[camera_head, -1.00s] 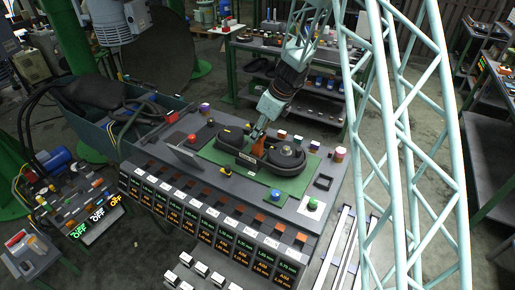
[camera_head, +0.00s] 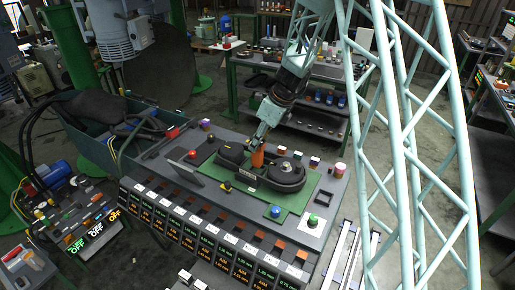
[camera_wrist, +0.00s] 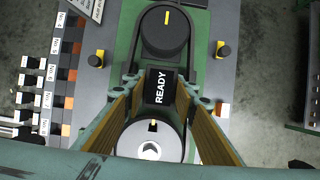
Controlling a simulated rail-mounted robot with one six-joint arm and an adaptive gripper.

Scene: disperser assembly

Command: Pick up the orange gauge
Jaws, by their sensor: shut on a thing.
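In the head view, the orange gauge (camera_head: 257,158) shows as a small orange body at my gripper's (camera_head: 260,146) tips, between two black round pulleys. In the wrist view, a block with a dark face reading READY, which I take to be the gauge (camera_wrist: 159,88), sits between my fingertips (camera_wrist: 160,80). The fingers are closed against its two sides; their inner faces look orange-brown. The gauge's underside is hidden, so I cannot tell whether it touches what lies below.
A black pulley (camera_wrist: 165,38) and a silver-topped pulley (camera_wrist: 150,141) lie either side of the gauge, with a belt around them on a green plate (camera_head: 303,193). Small knobs and a tilted panel (camera_head: 185,170) stand nearby. Several displays line the console's front.

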